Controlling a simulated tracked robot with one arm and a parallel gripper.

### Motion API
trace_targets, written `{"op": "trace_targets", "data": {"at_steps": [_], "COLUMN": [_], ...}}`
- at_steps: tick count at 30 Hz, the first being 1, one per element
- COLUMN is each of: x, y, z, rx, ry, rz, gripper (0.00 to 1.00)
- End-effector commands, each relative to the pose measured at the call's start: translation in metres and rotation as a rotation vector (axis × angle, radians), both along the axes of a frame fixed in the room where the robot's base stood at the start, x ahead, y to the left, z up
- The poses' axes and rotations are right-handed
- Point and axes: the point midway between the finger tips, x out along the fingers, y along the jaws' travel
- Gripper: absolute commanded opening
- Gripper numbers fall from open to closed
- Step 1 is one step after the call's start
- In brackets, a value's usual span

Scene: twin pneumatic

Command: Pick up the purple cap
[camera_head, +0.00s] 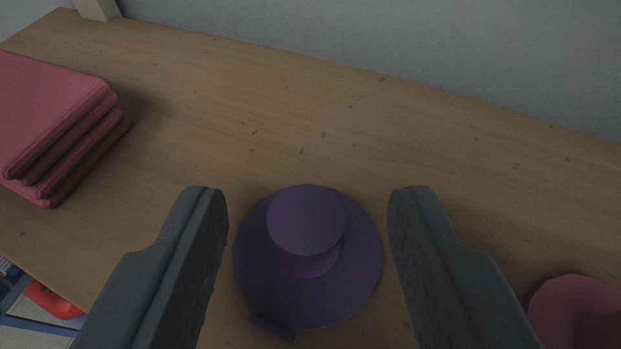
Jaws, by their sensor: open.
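The purple cap (308,266) lies on the wooden table, a round wide brim with a raised round crown in its middle. A small dark purple piece shows at its lower left edge. My gripper (308,200) is open, with one dark finger on the left of the cap and one on the right. No contact between the fingers and the cap is clear. The space between the fingertips is empty apart from the cap seen below.
Folded pink-red cloths (55,125) lie stacked at the left of the wooden table (330,110). A pinkish-red rounded thing (577,310) is cut off at the lower right. A grey wall (400,35) stands behind. Bare tabletop lies beyond the cap. A red thing (52,300) shows below the table's left edge.

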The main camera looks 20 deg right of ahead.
Motion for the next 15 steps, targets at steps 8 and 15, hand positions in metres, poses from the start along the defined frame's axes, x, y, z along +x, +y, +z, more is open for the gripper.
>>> {"op": "trace_targets", "data": {"at_steps": [8, 15], "x": [0.021, 0.021], "y": [-0.008, -0.008], "z": [-0.008, -0.009], "rx": [0.0, 0.0], "ry": [0.0, -0.001], "rz": [0.001, 0.002], "gripper": [0.44, 0.3]}}
